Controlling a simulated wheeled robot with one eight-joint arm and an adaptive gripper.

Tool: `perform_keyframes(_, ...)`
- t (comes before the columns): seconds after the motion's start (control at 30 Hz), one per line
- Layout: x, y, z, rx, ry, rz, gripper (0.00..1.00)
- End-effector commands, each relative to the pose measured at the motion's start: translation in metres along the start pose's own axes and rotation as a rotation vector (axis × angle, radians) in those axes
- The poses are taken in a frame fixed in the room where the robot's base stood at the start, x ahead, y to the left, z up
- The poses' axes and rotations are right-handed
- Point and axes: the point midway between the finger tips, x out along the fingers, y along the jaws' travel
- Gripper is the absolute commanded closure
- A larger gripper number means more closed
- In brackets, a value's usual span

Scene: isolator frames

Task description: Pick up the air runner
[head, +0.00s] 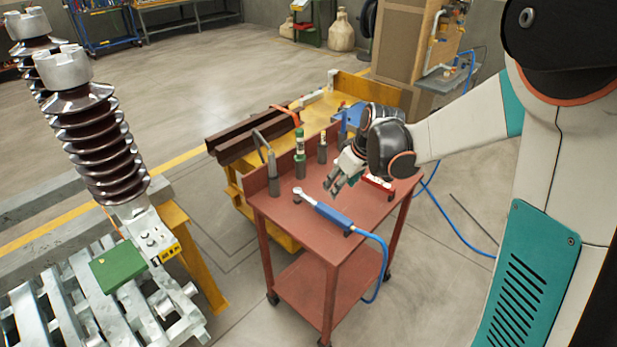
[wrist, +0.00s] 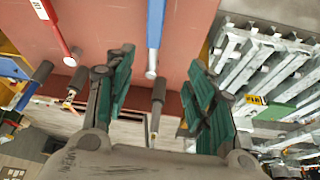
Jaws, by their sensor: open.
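The air runner (head: 333,215) lies on the top of the red cart (head: 290,225), near its front edge. It has a blue body, a silver head at its left end and a blue hose leaving its right end. My gripper (head: 338,183) is open and empty, above the cart top and behind the tool in the head view. In the wrist view, the blue body (wrist: 155,22) and silver head of the air runner appear beyond the gap between the teal-padded fingers (wrist: 160,62). The fingers look apart from it.
A red tool (wrist: 55,28) lies beside the air runner in the wrist view. Grey and green upright cylinders (head: 300,155) stand along the cart's back left. A brown ribbed insulator (head: 100,140) on a metal frame stands at left. A blue hose (head: 455,228) runs along the floor at right.

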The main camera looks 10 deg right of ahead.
Motion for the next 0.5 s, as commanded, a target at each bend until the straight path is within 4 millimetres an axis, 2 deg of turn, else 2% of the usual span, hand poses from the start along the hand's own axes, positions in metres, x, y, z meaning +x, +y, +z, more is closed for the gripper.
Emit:
perform_keyframes(0.03, 0.011, 0.008, -0.004, -0.018, -0.003, -0.011, 0.5)
perform_keyframes(0.2, 0.043, 0.021, -0.007, -0.071, -0.009, -0.045, 0.5)
perform_keyframes(0.5, 0.076, 0.025, -0.005, -0.1, -0.012, -0.063, 0.5)
